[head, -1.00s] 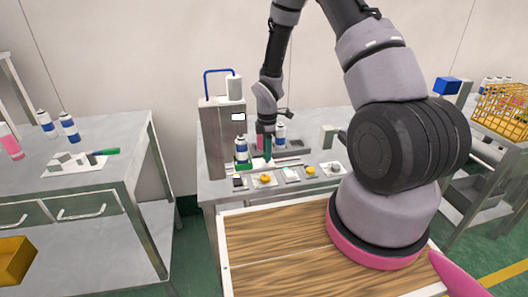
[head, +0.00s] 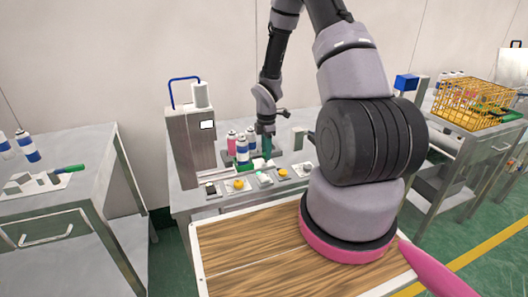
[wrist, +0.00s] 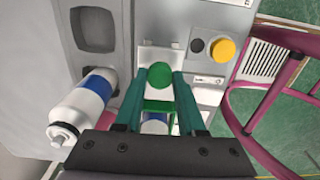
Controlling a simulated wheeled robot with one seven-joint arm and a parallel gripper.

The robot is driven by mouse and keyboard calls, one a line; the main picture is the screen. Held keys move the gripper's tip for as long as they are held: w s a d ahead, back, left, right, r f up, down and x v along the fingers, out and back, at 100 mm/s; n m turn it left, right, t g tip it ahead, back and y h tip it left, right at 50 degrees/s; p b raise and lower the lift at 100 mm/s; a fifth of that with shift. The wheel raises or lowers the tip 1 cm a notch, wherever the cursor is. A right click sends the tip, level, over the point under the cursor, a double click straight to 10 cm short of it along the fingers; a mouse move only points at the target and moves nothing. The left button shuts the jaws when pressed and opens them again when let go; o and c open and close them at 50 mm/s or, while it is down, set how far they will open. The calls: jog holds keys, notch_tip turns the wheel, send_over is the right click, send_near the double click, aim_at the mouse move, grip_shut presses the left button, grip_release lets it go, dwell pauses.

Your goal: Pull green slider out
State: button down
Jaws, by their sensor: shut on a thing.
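The green slider shows in the wrist view as a round green knob (wrist: 160,73) on a green piece between my teal fingers. My gripper (wrist: 163,90) is shut on it; the exact contact is hard to see. In the head view my gripper (head: 267,146) points down at the bench, to the right of the crimping machine (head: 190,145). A blue and white can (head: 242,150) stands just left of my fingers, apparently on the slider. In the wrist view, part of a can (wrist: 155,126) shows behind the green piece, mostly hidden by my gripper.
Another blue and white can (wrist: 85,100) stands left of my fingers in the wrist view. A pink can (head: 231,143) stands behind on the bench. A yellow wire basket (head: 475,102) stands on the right table.

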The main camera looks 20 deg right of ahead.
jog(key=shift+w+d, duration=0.1)
jog(key=shift+d, duration=0.2)
jog(key=c, duration=0.5)
grip_release()
jog(key=shift+r, duration=0.1)
notch_tip(320, 180, up, 11)
